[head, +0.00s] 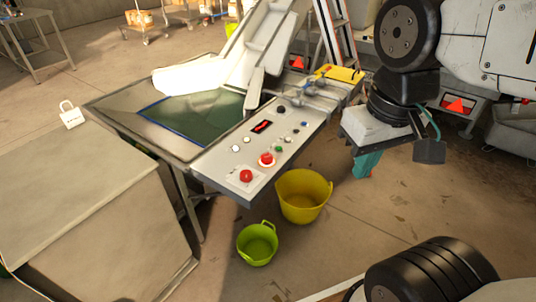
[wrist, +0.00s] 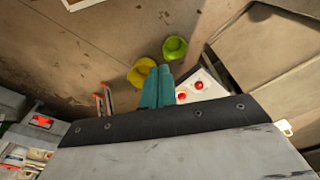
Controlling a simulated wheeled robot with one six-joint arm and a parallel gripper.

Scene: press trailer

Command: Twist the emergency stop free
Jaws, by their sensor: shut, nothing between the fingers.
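Two red mushroom-shaped buttons stand on the light control panel (head: 222,160) of the machine. One red button (head: 246,176) is close to the panel's front end, and the other red button (head: 267,159) is a little farther back, on a pale round base. I cannot tell which is the emergency stop. In the wrist view they show as a red button (wrist: 198,85) and another red button (wrist: 182,96), right of my fingers. My gripper (head: 366,164) has teal fingers, shut and empty, pointing down to the right of the panel and apart from it; it also shows in the wrist view (wrist: 158,73).
A yellow tub (head: 303,197) and a green tub (head: 257,244) stand on the floor by the panel. A large box-like surface (head: 70,190) is at left. A ladder (head: 338,35) stands behind.

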